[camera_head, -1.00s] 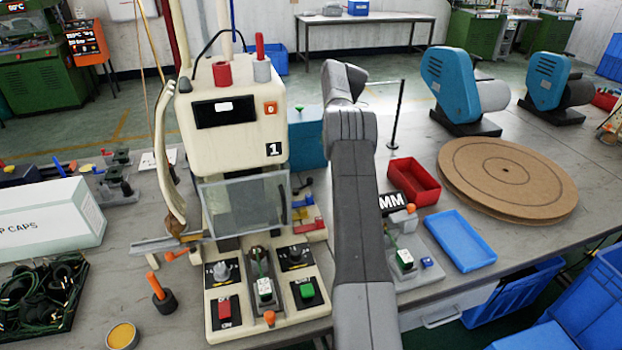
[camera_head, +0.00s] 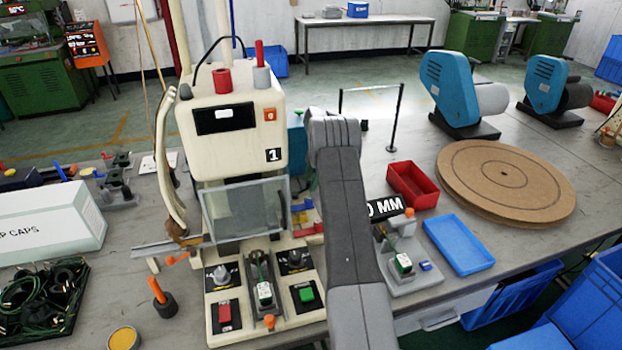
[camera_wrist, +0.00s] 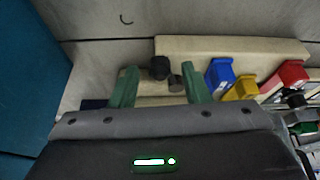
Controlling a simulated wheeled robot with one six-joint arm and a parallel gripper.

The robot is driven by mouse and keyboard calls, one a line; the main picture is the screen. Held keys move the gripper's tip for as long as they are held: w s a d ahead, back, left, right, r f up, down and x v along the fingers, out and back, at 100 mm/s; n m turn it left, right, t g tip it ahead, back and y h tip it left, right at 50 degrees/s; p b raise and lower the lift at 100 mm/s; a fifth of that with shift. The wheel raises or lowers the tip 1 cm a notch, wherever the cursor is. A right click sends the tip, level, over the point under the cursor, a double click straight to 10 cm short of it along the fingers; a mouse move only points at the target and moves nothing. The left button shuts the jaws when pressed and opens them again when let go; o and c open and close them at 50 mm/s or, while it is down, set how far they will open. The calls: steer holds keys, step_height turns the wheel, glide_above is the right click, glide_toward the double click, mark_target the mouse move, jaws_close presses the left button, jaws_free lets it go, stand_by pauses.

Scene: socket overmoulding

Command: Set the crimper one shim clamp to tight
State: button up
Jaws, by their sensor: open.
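Crimper one (camera_head: 222,155), a cream machine marked "1", stands on the bench left of my arm in the head view. In the wrist view, my gripper (camera_wrist: 161,88) is open, with its two green fingers spread. A black round knob (camera_wrist: 160,67) and a smaller dark knob (camera_wrist: 175,83) appear between the fingers, in front of a cream ledge (camera_wrist: 230,48). I cannot tell whether either finger touches them, or which part is the shim clamp.
Blue (camera_wrist: 219,76), yellow (camera_wrist: 241,88) and red (camera_wrist: 287,77) blocks sit right of the fingers. A teal surface (camera_wrist: 30,70) stands close on the left. A small grey fixture (camera_head: 405,262) and a red tray (camera_head: 414,185) lie right of my arm.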

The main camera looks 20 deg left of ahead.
steer(key=shift+f, duration=0.15)
jaws_close()
steer(key=shift+s+d+f+m+b, duration=0.15)
steer(key=shift+m+b, duration=0.15)
steer(key=shift+b, duration=0.3)
steer(key=shift+s+d+f+m+t+b, duration=0.1)
steer(key=shift+s+d+m+t+b, duration=0.2)
steer(key=shift+m+b, duration=0.65)
steer(key=d+m+b, duration=0.1)
steer(key=b, duration=0.2)
steer(key=shift+s+m+t+y, duration=0.35)
steer(key=shift+s+t+y, duration=0.05)
steer(key=shift+s+d+r+m, duration=0.15)
steer(key=shift+r+m, duration=0.1)
steer(key=shift+m, duration=0.15)
